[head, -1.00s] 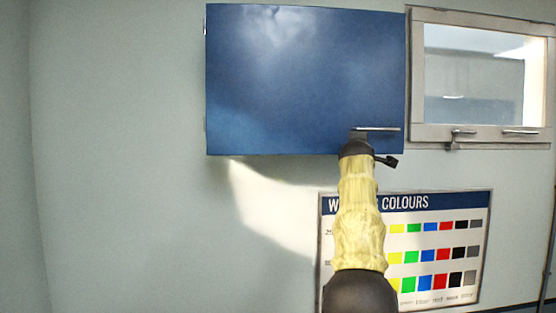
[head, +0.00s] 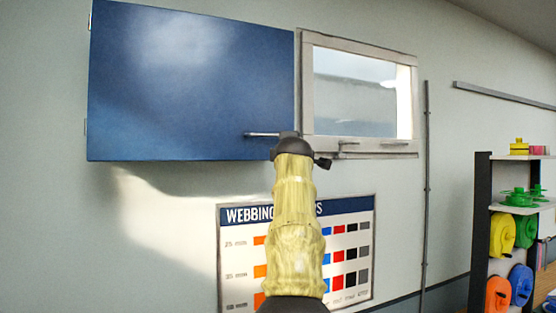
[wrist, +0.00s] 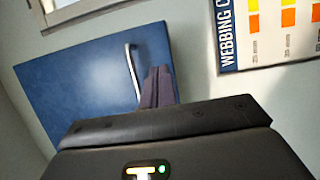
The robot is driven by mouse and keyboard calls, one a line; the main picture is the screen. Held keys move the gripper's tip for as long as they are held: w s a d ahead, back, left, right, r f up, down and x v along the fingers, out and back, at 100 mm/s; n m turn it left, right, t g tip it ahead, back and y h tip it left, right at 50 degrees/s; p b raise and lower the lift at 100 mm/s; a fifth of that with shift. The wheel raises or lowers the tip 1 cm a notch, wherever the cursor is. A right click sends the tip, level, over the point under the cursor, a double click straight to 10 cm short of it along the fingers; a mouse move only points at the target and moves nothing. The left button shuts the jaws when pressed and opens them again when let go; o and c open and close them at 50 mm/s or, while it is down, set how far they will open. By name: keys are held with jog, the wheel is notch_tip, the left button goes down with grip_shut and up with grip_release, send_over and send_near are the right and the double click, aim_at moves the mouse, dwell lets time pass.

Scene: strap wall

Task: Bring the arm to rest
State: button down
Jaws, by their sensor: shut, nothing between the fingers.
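My arm, in a yellowish sleeve, rises up the middle of the head view, its dark wrist end (head: 292,150) just below and right of the blue cabinet's handle. The fingers are hidden there. In the wrist view my gripper (wrist: 157,86) has its two dark fingers together with nothing between them. The fingers overlap the lower end of the silver handle (wrist: 132,68) in that picture; I cannot tell whether they touch it. The blue cabinet (head: 185,85) on the wall looks shut, and its door also fills the wrist view's left (wrist: 85,85).
A framed window (head: 360,95) with a latch is right of the cabinet. A webbing colours chart (head: 350,265) hangs below, partly behind my arm. A shelf unit (head: 482,235) with coloured reels stands at the far right. A thin pipe (head: 427,190) runs down the wall.

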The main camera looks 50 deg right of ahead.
jog(key=shift+s+d, duration=0.2)
jog(key=shift+s, duration=0.3)
jog(key=shift+w, duration=0.15)
jog(key=w+a+f+m+y+b, duration=0.1)
jog(key=w+a+f+y+b, duration=0.15)
jog(key=w+a+f, duration=0.6)
jog(key=w+a+f+m+g+y+b, duration=0.1)
jog(key=w+a+f+y, duration=0.3)
jog(key=f, duration=0.8)
jog(key=w+a+f+m+y+b, duration=0.15)
jog(key=w+a+f, duration=0.25)
jog(key=a+f, duration=0.5)
jog(key=s+a+f+m+g+y+b, duration=0.1)
jog(key=a+f+y, duration=0.1)
jog(key=a+f, duration=0.55)
jog(key=s+a+f+g+y+b, duration=0.1)
jog(key=a+f, duration=0.4)
jog(key=f, duration=0.5)
jog(key=s+a+f+m+g+y+b, duration=0.1)
jog(key=s+a+f+g, duration=0.2)
jog(key=s+a+f, duration=0.6)
jog(key=s+a+f+m+g+y+b, duration=0.2)
jog(key=s+a+f, duration=0.7)
jog(key=s+f, duration=0.3)
notch_tip(320, 180, down, 2)
jog(key=shift+s+a+f+g, duration=0.1)
jog(key=shift+s+a+g, duration=0.15)
jog(key=shift+s+g, duration=0.15)
